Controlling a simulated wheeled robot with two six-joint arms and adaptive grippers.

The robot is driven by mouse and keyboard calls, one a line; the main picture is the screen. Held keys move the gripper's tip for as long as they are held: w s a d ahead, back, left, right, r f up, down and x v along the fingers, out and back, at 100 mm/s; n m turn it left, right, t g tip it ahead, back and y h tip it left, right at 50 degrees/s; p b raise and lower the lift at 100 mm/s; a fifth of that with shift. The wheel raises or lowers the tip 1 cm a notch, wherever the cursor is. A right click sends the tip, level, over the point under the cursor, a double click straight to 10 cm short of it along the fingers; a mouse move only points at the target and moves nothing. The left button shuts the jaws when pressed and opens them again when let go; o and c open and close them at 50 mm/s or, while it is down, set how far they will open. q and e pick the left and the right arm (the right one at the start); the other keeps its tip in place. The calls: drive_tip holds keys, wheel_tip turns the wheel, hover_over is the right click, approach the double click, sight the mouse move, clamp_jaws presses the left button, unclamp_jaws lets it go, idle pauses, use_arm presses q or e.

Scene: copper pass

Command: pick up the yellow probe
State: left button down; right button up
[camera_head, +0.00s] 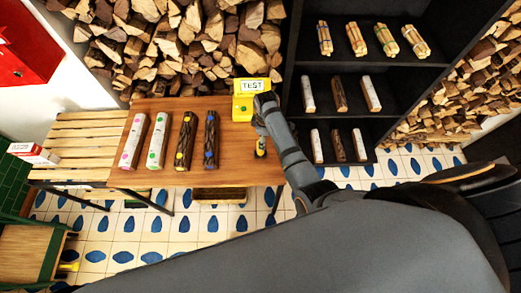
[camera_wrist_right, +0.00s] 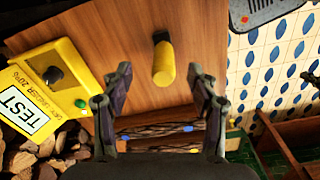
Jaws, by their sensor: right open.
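The yellow probe (camera_head: 261,147) lies on the wooden table near its right front part, just beside my right arm in the head view. In the right wrist view the probe (camera_wrist_right: 163,64) shows a yellow body and a dark end. My right gripper (camera_wrist_right: 161,80) is open and empty, its two fingers to either side of the probe's near end. I see no contact between them. A yellow tester box (camera_head: 244,107) with a TEST label stands at the back of the table; the wrist view shows it left of the gripper. My left gripper is out of view.
A dark shelf (camera_head: 345,100) with more logs is at the right. Stacked firewood is behind. Table room between logs and probe is clear.

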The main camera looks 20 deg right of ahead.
drive_tip(key=shift+w+a+n, duration=0.7)
drive_tip(key=shift+w+a, duration=0.15)
drive_tip(key=shift+a, duration=0.1)
drive_tip(key=shift+s+f, duration=0.1)
drive_tip(key=shift+f, duration=0.1)
wheel_tip(320, 180, down, 5)
drive_tip(key=b, duration=0.4)
drive_tip(key=shift+d+f, duration=0.1)
